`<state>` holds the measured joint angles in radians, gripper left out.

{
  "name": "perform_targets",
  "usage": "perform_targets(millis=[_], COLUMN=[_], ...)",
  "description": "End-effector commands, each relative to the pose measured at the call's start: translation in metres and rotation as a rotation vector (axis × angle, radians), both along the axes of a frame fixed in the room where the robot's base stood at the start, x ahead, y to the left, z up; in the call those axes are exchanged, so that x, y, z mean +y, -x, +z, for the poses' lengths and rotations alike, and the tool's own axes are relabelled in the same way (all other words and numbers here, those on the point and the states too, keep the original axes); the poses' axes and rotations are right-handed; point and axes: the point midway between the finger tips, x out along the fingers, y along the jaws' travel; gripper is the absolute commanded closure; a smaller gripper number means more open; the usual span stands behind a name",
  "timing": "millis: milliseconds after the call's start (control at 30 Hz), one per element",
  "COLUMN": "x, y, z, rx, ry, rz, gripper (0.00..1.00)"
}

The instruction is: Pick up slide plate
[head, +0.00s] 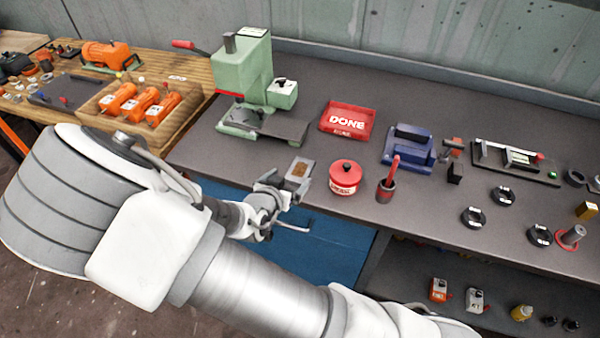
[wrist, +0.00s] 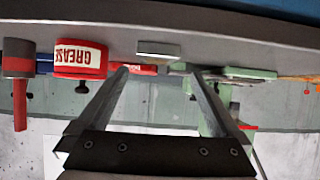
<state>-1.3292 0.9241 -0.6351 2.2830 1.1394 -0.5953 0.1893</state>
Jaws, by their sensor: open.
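A small grey plate with a brown patch, which looks like the slide plate (head: 300,169), lies at the front edge of the dark workbench. In the wrist view, which is upside down, the slide plate (wrist: 158,49) shows as a thin grey slab ahead, between the lines of the two fingers. My gripper (head: 279,187) is at the bench's front edge, just on the near side of the plate. My gripper (wrist: 157,72) is open, with nothing between its fingers. Contact with the plate cannot be told.
A red grease tin (head: 345,177) and a dark cup with a red handle (head: 387,185) stand right of the plate. A green press (head: 250,85) and a red DONE tray (head: 347,122) are behind. A blue vise-like block (head: 408,146) is further right. Bare bench lies between them.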

Motion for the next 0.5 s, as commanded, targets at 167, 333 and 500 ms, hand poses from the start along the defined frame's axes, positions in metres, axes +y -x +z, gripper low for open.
perform_targets(millis=[167, 333, 500], x=[-0.005, -0.018, -0.022], y=[-0.009, -0.028, -0.042], z=[-0.007, -0.021, -0.028], rx=[0.001, 0.001, 0.000], ry=[0.002, 0.003, 0.001], rz=[-0.001, -0.003, 0.000], gripper=[0.00, 0.00, 0.00])
